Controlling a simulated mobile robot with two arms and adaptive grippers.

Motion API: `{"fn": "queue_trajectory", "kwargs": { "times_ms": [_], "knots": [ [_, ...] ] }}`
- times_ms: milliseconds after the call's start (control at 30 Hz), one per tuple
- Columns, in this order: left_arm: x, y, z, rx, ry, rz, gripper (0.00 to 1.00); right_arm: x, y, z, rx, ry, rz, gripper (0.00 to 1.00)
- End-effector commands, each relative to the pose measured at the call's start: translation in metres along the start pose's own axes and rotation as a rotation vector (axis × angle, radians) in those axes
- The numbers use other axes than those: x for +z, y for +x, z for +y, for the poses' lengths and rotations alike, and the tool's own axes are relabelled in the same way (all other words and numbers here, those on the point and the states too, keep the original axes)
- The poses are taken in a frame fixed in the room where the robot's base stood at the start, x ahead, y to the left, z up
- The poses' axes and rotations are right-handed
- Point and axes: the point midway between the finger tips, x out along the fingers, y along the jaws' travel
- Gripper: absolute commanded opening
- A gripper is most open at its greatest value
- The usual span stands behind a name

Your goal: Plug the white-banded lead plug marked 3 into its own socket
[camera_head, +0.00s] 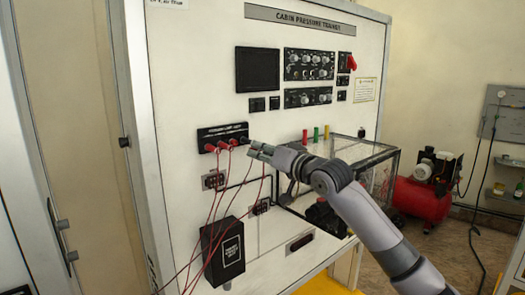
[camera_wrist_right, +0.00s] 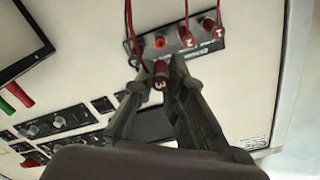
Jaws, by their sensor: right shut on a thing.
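The red lead plug marked 3 (camera_wrist_right: 160,75) is between the fingertips of my right gripper (camera_wrist_right: 163,84), which is shut on it. Its white mark faces the wrist camera. The socket strip (camera_wrist_right: 205,54) is just beyond, with an empty red socket (camera_wrist_right: 160,41) in view. Plug 3 looks apart from that socket. Plug 2 (camera_wrist_right: 186,36) and plug 1 (camera_wrist_right: 209,26) sit in the strip beside it. In the head view my right gripper (camera_head: 254,150) is just right of the strip (camera_head: 205,133); plug 3 is hard to make out there. My left gripper is out of view.
Red leads (camera_head: 213,195) hang down the panel (camera_head: 215,60) past a black box (camera_head: 228,250). A black end post (camera_head: 246,140) is close to my right fingertips. A clear case (camera_head: 375,155) stands on the right, behind my arm.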

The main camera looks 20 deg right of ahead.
Motion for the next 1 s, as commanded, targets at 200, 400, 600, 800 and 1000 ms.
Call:
{"fn": "queue_trajectory", "kwargs": {
  "times_ms": [200,400,600,800,1000],
  "knots": [
    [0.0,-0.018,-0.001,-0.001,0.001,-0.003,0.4,-0.002,0.023,-0.003,0.0,0.0,-0.001,0.0],
    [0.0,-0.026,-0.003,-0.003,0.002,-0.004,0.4,-0.002,0.04,-0.002,0.0,0.0,-0.001,0.0],
    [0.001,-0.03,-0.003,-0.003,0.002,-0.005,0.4,-0.001,0.049,-0.001,0.0,-0.002,0.0,0.0],
    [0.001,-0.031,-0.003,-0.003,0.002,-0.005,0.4,0.0,0.051,-0.001,0.0,-0.002,0.0,0.0],
    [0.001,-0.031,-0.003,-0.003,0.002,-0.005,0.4,0.0,0.051,0.0,0.0,-0.002,0.0,0.0]
  ]
}}
